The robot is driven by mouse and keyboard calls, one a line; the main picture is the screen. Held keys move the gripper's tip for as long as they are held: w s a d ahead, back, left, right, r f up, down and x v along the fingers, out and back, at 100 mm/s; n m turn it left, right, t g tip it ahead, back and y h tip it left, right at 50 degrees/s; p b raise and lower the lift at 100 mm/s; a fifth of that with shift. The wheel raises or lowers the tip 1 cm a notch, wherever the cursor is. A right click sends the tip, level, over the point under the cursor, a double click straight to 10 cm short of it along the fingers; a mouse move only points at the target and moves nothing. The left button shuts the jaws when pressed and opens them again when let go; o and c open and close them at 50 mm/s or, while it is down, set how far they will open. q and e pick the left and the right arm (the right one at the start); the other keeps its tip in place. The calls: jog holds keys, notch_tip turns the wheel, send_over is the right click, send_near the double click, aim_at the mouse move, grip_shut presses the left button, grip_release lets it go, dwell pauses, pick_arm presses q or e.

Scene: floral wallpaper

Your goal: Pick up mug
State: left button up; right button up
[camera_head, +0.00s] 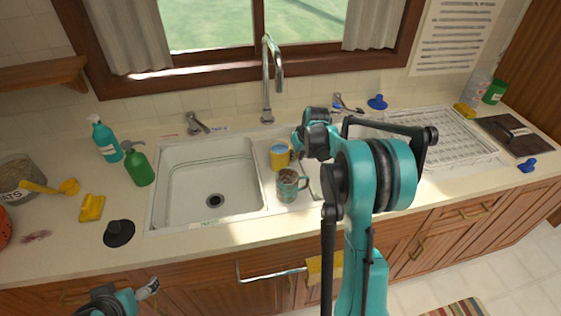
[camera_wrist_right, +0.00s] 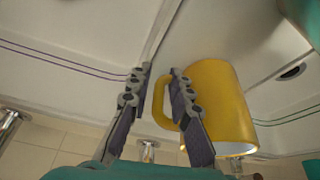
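A yellow mug (camera_head: 280,155) stands on the divider beside the sink basin. A grey-green mug (camera_head: 289,187) stands just in front of it. In the right wrist view the yellow mug (camera_wrist_right: 222,100) is close at the right, its handle toward my right gripper (camera_wrist_right: 163,72). That gripper is open. Part of the handle shows between the fingers, and the right finger overlaps the handle's loop; I cannot tell whether they touch. In the head view my right wrist hides most of the gripper.
The sink basin (camera_head: 205,185) is empty, with a tall faucet (camera_head: 268,80) behind. A green bottle (camera_head: 138,165) and teal spray bottle (camera_head: 105,140) stand left. A white dish rack (camera_head: 440,135) is at right. A towel bar (camera_head: 275,273) runs along the front.

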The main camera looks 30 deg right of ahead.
jog(key=shift+w+f, duration=0.15)
jog(key=shift+f, duration=0.1)
jog(key=shift+r, duration=0.1)
jog(key=shift+c, duration=0.7)
grip_shut()
